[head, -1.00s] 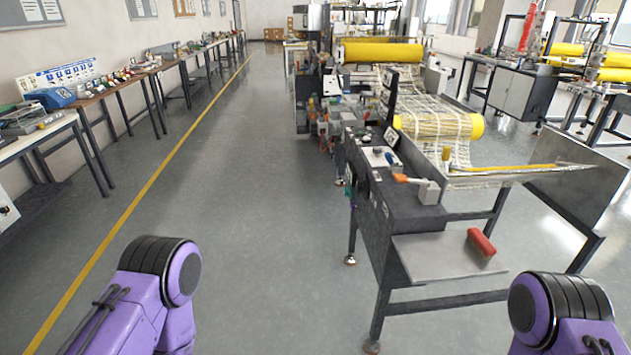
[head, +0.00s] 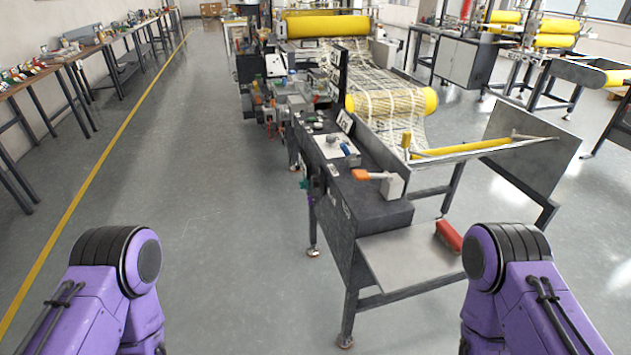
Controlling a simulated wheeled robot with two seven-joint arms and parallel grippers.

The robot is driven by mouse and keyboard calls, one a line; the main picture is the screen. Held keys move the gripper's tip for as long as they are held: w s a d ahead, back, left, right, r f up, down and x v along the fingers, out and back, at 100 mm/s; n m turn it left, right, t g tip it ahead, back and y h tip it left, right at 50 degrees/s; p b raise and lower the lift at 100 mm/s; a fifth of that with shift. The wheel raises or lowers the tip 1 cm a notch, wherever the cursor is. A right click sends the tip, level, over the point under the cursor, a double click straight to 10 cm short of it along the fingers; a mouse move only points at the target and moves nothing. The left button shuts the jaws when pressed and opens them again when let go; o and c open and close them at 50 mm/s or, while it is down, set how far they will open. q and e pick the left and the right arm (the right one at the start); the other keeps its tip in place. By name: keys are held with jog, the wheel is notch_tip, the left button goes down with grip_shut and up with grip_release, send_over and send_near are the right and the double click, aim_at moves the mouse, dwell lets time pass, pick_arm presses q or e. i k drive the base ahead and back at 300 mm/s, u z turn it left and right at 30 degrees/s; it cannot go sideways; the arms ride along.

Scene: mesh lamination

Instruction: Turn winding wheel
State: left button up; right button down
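The lamination machine (head: 337,215) stands ahead, right of centre, with its near end facing me. An orange handle (head: 368,175) on a grey block sits on top of its near end; I cannot tell whether it belongs to the winding wheel. White mesh (head: 345,65) runs from a far yellow roller (head: 326,27) to a nearer yellow roller (head: 392,103) and hangs down past it. No part is clearly recognisable as the winding wheel. Only purple links of my two arms show at the bottom left and bottom right. Both grippers are out of the picture.
A red brush-like object (head: 450,236) lies on the low metal shelf (head: 405,265) at the machine's near end. Long benches (head: 75,57) line the left wall. A yellow floor line (head: 95,165) runs along the open aisle left of the machine. More machinery stands at the back right.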

aim_at(317, 180)
jog(key=z, duration=2)
jog(key=k, duration=0.9)
jog(key=u, duration=1.5)
jog(key=i, duration=0.5)
jog(key=u, duration=1.2)
jog(key=i, duration=0.85)
jog(key=z, duration=0.05)
